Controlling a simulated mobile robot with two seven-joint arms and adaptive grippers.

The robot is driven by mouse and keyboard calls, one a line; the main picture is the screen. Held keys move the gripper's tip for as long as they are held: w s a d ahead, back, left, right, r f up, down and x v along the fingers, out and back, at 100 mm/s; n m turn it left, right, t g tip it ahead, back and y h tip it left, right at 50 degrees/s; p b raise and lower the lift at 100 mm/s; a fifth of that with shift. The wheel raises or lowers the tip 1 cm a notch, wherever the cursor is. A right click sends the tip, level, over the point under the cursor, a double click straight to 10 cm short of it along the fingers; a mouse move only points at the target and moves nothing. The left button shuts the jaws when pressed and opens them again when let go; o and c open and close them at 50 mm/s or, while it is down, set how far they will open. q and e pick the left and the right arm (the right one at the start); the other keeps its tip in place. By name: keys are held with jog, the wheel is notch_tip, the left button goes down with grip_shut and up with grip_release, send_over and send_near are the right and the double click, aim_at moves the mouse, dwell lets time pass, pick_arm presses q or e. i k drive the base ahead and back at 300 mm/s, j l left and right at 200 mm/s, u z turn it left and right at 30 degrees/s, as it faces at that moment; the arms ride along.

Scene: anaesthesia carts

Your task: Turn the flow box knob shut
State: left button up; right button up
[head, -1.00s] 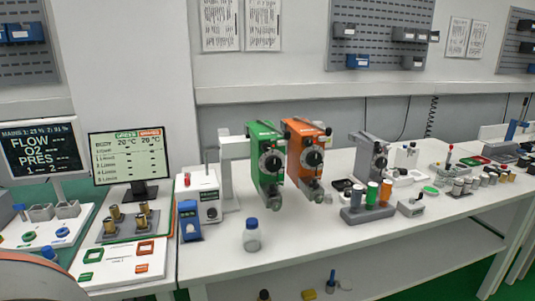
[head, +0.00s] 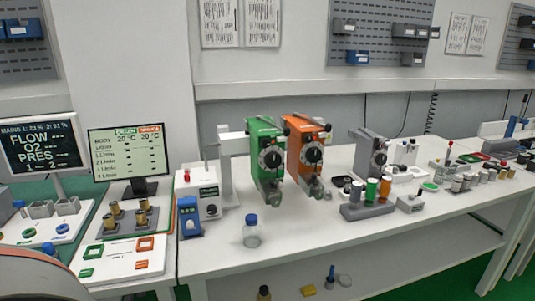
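A white box (head: 199,198) with a dark knob (head: 211,210) on its front and a red piece on top stands on the bench left of the green vaporizer. It looks like the flow box, but its label is too small to read. The knob's turn position cannot be made out. A blue handheld-like device (head: 189,217) stands close in front of the box's left side. Neither of my grippers shows in the head view.
A green vaporizer (head: 267,155) and an orange one (head: 307,150) hang right of the box. A blue-capped bottle (head: 251,232) stands in front. Two screens (head: 40,143) (head: 128,154) are at left.

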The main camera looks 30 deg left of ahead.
aim_at(212, 209)
jog(key=i+l+u, duration=0.1)
jog(key=u, duration=2)
jog(key=l+u, duration=0.25)
jog(key=l, duration=0.2)
jog(key=k+l+u, duration=0.1)
jog(key=l+u, duration=0.2)
jog(key=l, duration=0.15)
jog(key=k+l, duration=0.1)
jog(key=l, duration=0.3)
jog(key=k+l+u, duration=0.1)
jog(key=l, duration=0.25)
jog(key=k+l, duration=0.1)
jog(key=l, duration=0.25)
jog(key=k+l, duration=0.1)
jog(key=l, duration=0.3)
jog(key=k+l+u, duration=0.1)
jog(key=l, duration=0.25)
